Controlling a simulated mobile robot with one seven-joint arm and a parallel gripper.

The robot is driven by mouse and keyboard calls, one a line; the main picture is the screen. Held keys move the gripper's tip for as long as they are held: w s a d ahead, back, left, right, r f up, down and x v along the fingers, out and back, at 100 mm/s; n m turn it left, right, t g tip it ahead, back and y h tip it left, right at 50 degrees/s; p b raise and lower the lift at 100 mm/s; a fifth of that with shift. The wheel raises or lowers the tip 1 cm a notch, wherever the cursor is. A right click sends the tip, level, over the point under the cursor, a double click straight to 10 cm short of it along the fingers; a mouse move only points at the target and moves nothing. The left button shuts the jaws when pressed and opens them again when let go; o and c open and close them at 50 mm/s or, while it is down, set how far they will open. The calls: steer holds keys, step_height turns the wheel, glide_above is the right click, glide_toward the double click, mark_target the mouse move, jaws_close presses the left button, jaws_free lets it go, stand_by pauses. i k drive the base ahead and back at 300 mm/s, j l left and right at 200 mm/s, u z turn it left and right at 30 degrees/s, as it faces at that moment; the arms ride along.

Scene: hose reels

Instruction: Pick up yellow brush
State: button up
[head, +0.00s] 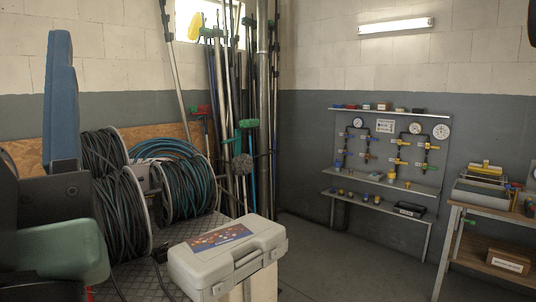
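Two yellow things show in the head view, and I cannot tell for certain which is the yellow brush. One is a small yellow item (486,168) lying on top of a stack of trays on the wooden workbench at the right. The other is a yellow head (195,25) high up among the upright poles, in front of the window. Both are small at this distance and their bristles cannot be made out. I do not make out my gripper in this view, and nothing visibly holds either yellow thing.
A grey case (228,252) stands in the front middle. Cable reels (125,207) fill the left, beside a blue and dark form (61,115) close to the camera. A wall panel (352,150) with gauges and shelves is behind. Open floor (345,262) lies before the workbench (474,211).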

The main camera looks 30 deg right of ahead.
mark_target(484, 171)
steer(key=l+z, duration=0.4)
steer(key=i+l+z, duration=0.2)
steer(key=z, duration=0.15)
steer(key=i+l+z, duration=0.15)
steer(key=l+z, duration=0.25)
steer(key=i+l+z, duration=0.2)
steer(key=z, duration=0.15)
steer(key=i+l+z, duration=0.15)
steer(key=i+l, duration=0.3)
steer(key=i+l+z, duration=0.15)
steer(key=i+l, duration=0.25)
steer(key=i+l+z, duration=0.2)
steer(key=i, duration=0.35)
steer(key=i+l, duration=0.25)
steer(key=i, duration=0.15)
steer(key=i+l, duration=0.25)
steer(key=i, duration=0.2)
steer(key=i+l, duration=0.3)
steer(key=i, duration=0.1)
